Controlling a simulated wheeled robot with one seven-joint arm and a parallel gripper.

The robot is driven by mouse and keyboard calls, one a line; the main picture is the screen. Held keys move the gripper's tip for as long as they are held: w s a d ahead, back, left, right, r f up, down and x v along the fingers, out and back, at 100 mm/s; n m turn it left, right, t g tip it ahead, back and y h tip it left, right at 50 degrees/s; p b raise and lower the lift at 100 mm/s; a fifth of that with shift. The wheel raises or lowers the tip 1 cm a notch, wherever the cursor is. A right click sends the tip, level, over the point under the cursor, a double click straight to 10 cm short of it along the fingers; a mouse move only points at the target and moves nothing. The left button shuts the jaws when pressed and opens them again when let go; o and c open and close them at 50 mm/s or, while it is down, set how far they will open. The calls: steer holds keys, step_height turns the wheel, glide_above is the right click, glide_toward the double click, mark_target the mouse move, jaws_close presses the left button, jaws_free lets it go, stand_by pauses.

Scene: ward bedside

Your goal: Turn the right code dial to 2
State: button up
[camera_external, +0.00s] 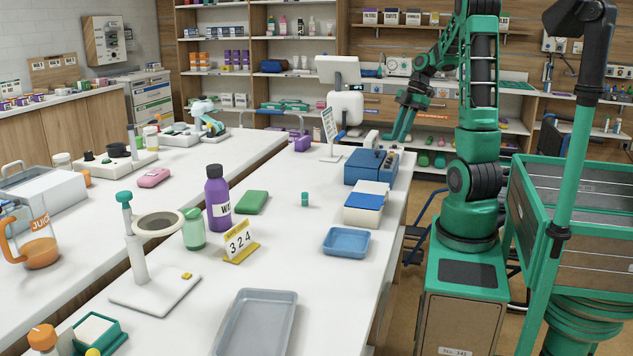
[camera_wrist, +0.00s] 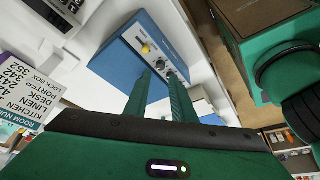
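The blue lock box (camera_external: 366,168) stands on the white bench, and it fills the upper middle of the wrist view (camera_wrist: 128,62). Its face carries a yellow knob (camera_wrist: 145,48) and a small grey dial (camera_wrist: 160,64) close to my fingertips. A further dial seems partly hidden by my right finger. I cannot read any dial setting. My gripper (camera_external: 401,128) hangs above and beyond the box in the external view. In the wrist view, its two green fingers (camera_wrist: 160,76) are apart with nothing between them, pointing at the dial face. I cannot tell if they touch it.
A printed room-number card (camera_wrist: 18,88) stands beside the box; it also shows in the external view (camera_external: 328,130). A white box with a blue top (camera_external: 366,204), a blue tray (camera_external: 346,242) and a "324" sign (camera_external: 239,241) stand nearer on the bench.

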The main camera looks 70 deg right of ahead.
mark_target(390, 159)
steer(key=x, duration=0.6)
steer(key=shift+w+a+f, duration=0.1)
steer(key=shift+a+f, duration=0.05)
steer(key=shift+f, duration=0.25)
steer(key=shift+c, duration=0.6)
jaws_close()
